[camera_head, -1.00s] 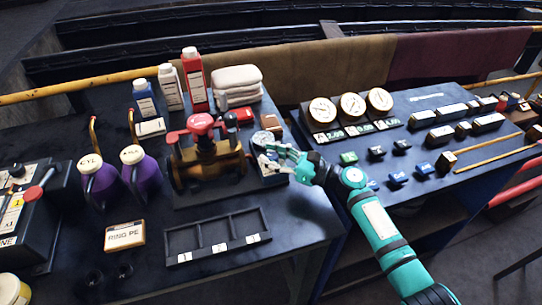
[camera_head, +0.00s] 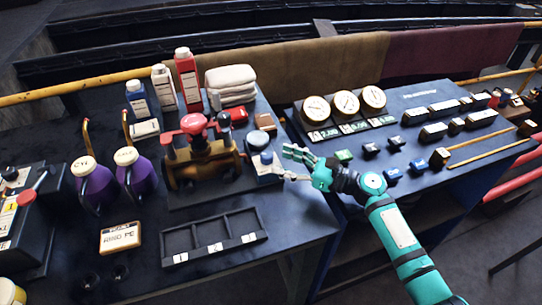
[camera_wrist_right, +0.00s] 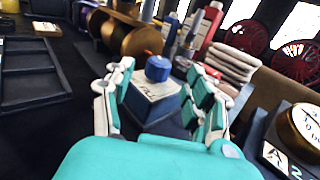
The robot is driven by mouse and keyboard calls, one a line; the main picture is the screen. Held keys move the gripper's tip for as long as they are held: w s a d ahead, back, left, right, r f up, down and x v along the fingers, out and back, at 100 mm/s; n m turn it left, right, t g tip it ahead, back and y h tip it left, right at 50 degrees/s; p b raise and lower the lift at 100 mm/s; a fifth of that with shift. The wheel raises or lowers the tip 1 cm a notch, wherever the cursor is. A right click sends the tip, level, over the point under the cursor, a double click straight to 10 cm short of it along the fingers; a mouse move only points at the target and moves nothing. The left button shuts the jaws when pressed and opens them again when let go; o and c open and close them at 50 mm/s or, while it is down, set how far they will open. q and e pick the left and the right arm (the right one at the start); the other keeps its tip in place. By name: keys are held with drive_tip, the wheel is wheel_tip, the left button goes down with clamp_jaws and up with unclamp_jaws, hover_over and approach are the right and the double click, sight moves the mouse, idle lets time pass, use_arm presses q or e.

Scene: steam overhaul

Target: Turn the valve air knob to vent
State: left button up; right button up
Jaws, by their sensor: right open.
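The valve air knob is a blue knob (camera_wrist_right: 158,68) on top of a small dark-blue block (camera_wrist_right: 152,105) with a pale lettered plate. In the head view the knob (camera_head: 266,157) shows at the right edge of the left bench, beside the brass-and-red valve assembly (camera_head: 200,165). My right gripper (camera_head: 291,164) is open and empty, just right of the block. In the right wrist view its fingers (camera_wrist_right: 160,78) are spread, with the knob and block ahead between them. I cannot read the knob's setting. My left gripper is not in view.
A three-slot tray (camera_head: 215,235) lies in front of the valve. Bottles (camera_head: 187,80) and folded cloths (camera_head: 231,87) stand behind it. Purple jugs (camera_head: 135,172) are at left. The right bench holds gauges (camera_head: 345,104) and small blocks. A gap separates the benches.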

drive_tip(key=v, duration=0.6)
drive_tip(key=shift+s+d, duration=0.15)
drive_tip(key=shift+d, duration=0.1)
